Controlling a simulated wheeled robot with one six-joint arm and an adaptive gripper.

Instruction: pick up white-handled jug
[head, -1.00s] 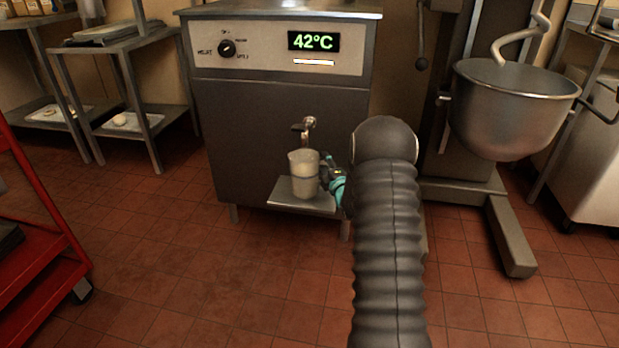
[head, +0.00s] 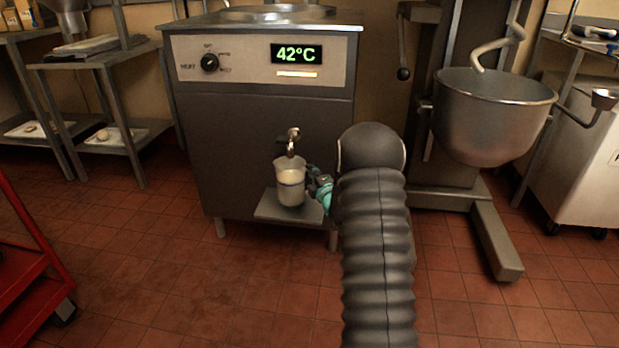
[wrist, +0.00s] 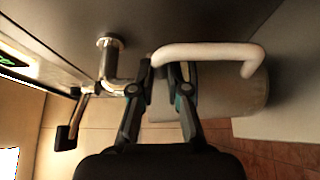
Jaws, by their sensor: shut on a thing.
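The white-handled jug (head: 290,188) is upright, a pale translucent vessel with light contents inside. In the head view it is below the tap, over the small metal shelf on the front of the machine. I cannot tell if its base touches the shelf. Its white handle (wrist: 210,50) crosses the wrist view, with the jug's body (wrist: 235,95) partly hidden behind my fingers. My gripper (head: 320,187) is at the jug's right side. In the wrist view my gripper (wrist: 168,75) is shut on the handle near its left end.
The tap (head: 291,140) is just above the jug, and the metal shelf (head: 265,213) is under it. The grey machine (head: 260,130) reads 42°C. A mixer bowl (head: 490,115) stands at right, a red cart (head: 30,265) at left. The tiled floor in front is clear.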

